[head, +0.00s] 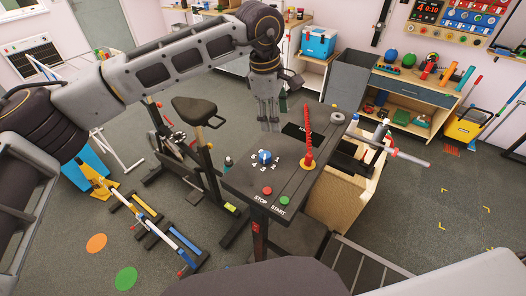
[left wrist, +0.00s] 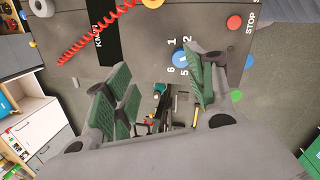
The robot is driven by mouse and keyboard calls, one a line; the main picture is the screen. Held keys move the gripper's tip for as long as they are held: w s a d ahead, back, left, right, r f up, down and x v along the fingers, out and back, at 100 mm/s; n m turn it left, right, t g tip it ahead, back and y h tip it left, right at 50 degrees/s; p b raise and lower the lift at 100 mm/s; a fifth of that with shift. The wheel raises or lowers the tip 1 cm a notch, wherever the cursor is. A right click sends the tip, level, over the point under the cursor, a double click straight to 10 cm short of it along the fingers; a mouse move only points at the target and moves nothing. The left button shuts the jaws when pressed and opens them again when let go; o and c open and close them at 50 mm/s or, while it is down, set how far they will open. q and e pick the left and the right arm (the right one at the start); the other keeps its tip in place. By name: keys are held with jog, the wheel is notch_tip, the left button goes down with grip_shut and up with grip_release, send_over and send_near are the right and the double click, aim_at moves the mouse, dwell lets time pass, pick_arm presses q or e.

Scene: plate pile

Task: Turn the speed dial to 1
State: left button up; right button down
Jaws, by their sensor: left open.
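The blue speed dial (head: 264,156) sits on the dark console top, ringed by white numbers. It also shows in the left wrist view (left wrist: 180,58), partly behind one finger, with 1, 2, 5 and 6 readable around it. I cannot tell which number it points to. My left gripper (head: 269,122) hangs fingers down above the far side of the console, apart from the dial. In the left wrist view its green-padded fingers (left wrist: 160,92) are spread wide with nothing between them. My right gripper is not in view.
A red STOP button (head: 267,191) and a green START button (head: 284,201) lie on the near side of the console (head: 240,181). A red coiled cord (head: 309,140) rises right of the dial. An exercise bike (head: 197,112) stands left. A wooden crate (head: 340,200) stands right.

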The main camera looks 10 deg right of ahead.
aim_at(264, 154)
pick_arm(q)
jog(key=a, duration=0.1)
jog(key=a+m+y, duration=0.1)
jog(key=a+m, duration=0.1)
jog(key=shift+s+a+f+y, duration=0.15)
jog(key=shift+s+f+y, duration=0.05)
jog(key=shift+s+y, duration=0.1)
jog(key=shift+f, duration=0.15)
jog(key=f+p, duration=0.1)
jog(key=f, duration=0.3)
jog(key=f+p, duration=0.1)
jog(key=f, duration=0.3)
jog(key=f+p, duration=0.1)
jog(key=f, duration=0.3)
jog(key=shift+w+d+f, duration=0.15)
jog(key=shift+w+d, duration=0.15)
jog(key=shift+f, duration=0.6)
